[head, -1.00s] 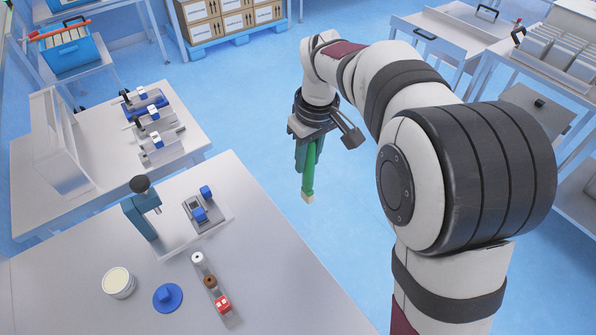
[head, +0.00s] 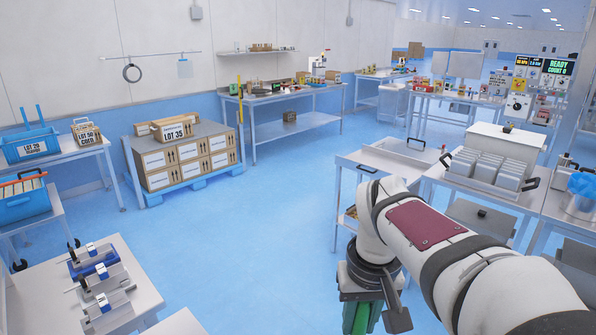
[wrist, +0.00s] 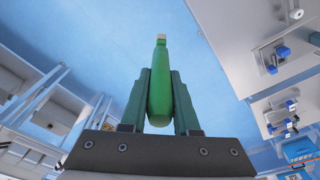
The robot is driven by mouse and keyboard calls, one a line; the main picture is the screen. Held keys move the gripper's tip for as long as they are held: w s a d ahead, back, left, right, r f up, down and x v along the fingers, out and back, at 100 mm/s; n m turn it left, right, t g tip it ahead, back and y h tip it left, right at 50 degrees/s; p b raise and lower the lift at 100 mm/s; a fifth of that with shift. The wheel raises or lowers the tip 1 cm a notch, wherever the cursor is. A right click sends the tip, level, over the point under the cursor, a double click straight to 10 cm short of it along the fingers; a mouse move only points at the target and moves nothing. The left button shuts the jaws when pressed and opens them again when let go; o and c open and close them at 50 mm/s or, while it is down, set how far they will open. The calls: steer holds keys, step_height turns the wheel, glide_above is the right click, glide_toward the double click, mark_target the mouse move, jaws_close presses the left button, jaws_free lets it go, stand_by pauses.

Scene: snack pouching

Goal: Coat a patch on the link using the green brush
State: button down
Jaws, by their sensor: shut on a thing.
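The green brush (wrist: 160,88) has a thick rounded green handle and a pale tan tip. My gripper (wrist: 160,75) is shut on it, with one dark green finger on each side of the handle; the brush points away from the palm. In the head view my gripper (head: 362,318) is at the bottom edge, and the brush's tip is cut off there. A maroon patch (head: 425,222) shows on a pale link of my own arm. I cannot tell whether this is the link of the task. The brush is apart from it.
Blue floor (head: 235,240) lies open left of my arm. A table (head: 35,300) with several clamp-like fixtures stands at lower left. A bench (head: 350,165) and a tray of grey blocks (head: 490,170) stand at right. A pallet of boxes (head: 185,160) stands behind.

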steer(key=shift+w+a+r, duration=0.1)
steer(key=shift+w+r, duration=0.05)
steer(key=shift+r, duration=0.05)
steer(key=w+a+f+n, duration=0.15)
steer(key=w+a, duration=0.35)
steer(key=a, duration=0.6)
steer(key=w+a+n, duration=0.3)
steer(key=w+a, duration=0.2)
steer(key=a, duration=0.7)
steer(key=s+a+f+n, duration=0.2)
steer(key=s+a, duration=0.1)
steer(key=a, duration=0.7)
steer(key=s+a+f+n+y, duration=0.1)
steer(key=s+a+f+n, duration=0.1)
steer(key=a, duration=0.8)
steer(key=shift+s+f, duration=0.6)
steer(key=shift+s, duration=0.6)
steer(key=shift+f, duration=0.1)
step_height(320, 180, down, 7)
steer(key=shift+r, duration=0.2)
steer(key=shift+f, duration=0.65)
